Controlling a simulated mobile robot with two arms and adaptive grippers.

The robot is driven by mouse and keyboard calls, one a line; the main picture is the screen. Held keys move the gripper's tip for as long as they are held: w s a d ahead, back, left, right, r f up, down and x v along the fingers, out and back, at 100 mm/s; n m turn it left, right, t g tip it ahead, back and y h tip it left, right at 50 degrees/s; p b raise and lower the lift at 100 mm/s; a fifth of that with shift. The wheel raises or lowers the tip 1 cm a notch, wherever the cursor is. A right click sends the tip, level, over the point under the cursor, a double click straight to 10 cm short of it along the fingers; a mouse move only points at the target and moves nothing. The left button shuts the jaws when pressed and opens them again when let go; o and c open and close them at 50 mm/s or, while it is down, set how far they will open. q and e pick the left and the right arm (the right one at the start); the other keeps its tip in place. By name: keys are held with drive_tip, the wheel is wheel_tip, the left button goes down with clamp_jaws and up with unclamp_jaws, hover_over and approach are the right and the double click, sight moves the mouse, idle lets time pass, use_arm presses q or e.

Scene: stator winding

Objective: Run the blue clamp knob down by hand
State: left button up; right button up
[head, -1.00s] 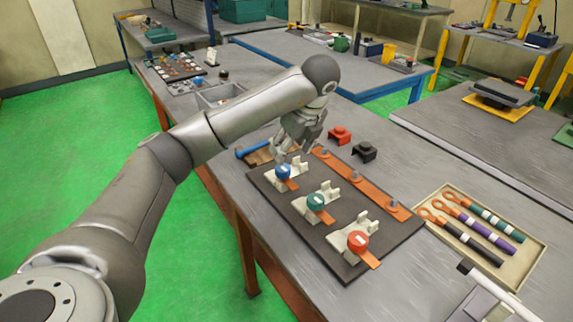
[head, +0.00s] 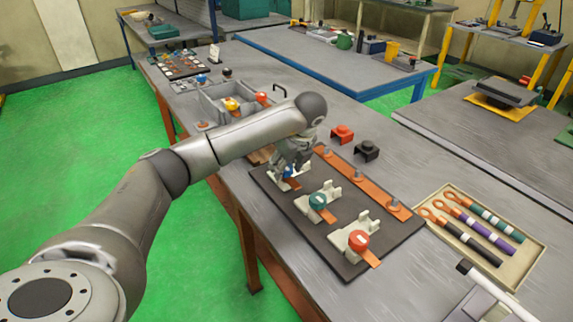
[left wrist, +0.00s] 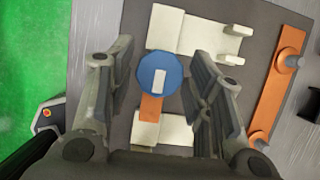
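The blue clamp knob (left wrist: 152,72), round with a white mark on top, sits on an orange strip between cream clamp blocks (left wrist: 195,32) on the dark board (head: 343,263). My left gripper (head: 291,168) is down at this clamp and hides most of it in the head view. In the left wrist view its two fingers (left wrist: 160,88) stand apart on either side of the knob, with gaps showing on both sides. Beside it on the board are a green knob (head: 317,201) and a red knob (head: 358,239) on like clamps. My right gripper is not in view.
An orange bar (head: 361,182) with studs runs along the board's far side. A red block (head: 342,134) and a black block (head: 365,151) stand beyond it. A tray (head: 516,271) of cables lies right. A grey bin (head: 208,107) stands behind my left arm.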

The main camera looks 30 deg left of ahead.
use_arm(q)
drive_tip(key=c, duration=0.6)
drive_tip(key=shift+o, duration=0.2)
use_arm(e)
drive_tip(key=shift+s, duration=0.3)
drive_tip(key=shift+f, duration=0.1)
